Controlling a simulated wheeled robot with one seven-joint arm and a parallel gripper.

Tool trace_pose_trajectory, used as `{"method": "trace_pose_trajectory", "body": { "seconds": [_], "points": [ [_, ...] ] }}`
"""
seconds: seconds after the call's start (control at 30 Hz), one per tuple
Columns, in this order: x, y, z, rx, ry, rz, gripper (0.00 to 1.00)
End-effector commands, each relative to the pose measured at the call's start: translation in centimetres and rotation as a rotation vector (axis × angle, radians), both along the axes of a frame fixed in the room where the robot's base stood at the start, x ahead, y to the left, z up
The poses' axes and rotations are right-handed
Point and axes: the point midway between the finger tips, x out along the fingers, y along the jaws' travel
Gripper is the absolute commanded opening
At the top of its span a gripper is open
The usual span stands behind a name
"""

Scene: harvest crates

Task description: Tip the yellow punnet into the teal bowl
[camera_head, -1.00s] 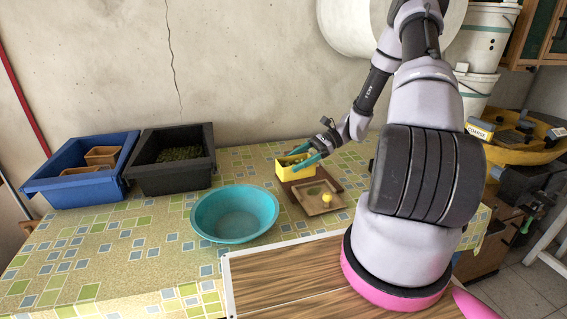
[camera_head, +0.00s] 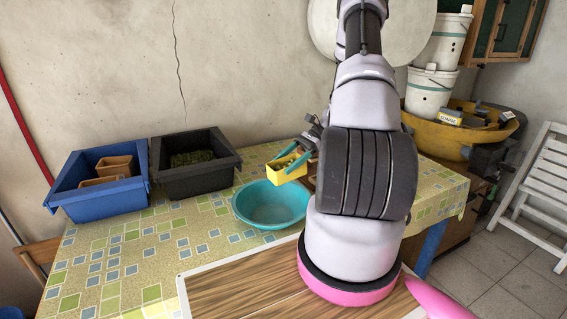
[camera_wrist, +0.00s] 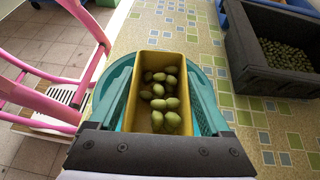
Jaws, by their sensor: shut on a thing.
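The yellow punnet (camera_head: 287,168) is between the teal fingers of my gripper (camera_head: 297,160), which is shut on it. In the wrist view the punnet (camera_wrist: 137,106) holds several green olive-like fruits (camera_wrist: 165,100). My gripper's fingers (camera_wrist: 161,98) lie along both its long sides. In the head view the punnet is held above the far right rim of the teal bowl (camera_head: 262,213) and looks slightly tilted. The bowl stands on the table and its visible inside is empty. In the wrist view the bowl is mostly hidden behind the punnet.
A blue crate (camera_head: 97,202) with brown pots and a black crate (camera_head: 197,182) with green fruit stand at the back left. A wood-grain board (camera_head: 240,292) lies in front. The patterned tablecloth (camera_head: 120,255) is clear left of the bowl. A folding chair (camera_head: 545,185) stands at the right.

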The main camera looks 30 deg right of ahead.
Motion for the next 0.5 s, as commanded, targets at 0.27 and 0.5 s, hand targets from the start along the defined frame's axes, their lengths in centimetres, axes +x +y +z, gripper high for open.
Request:
{"method": "trace_pose_trajectory", "body": {
  "seconds": [0.27, 0.5],
  "points": [
    [0.0, 0.7, -0.7, -0.357, -0.030, 0.006, 0.26],
    [-0.1, 1.6, -2.1, -0.635, -0.048, 0.009, 0.26]
  ]
}}
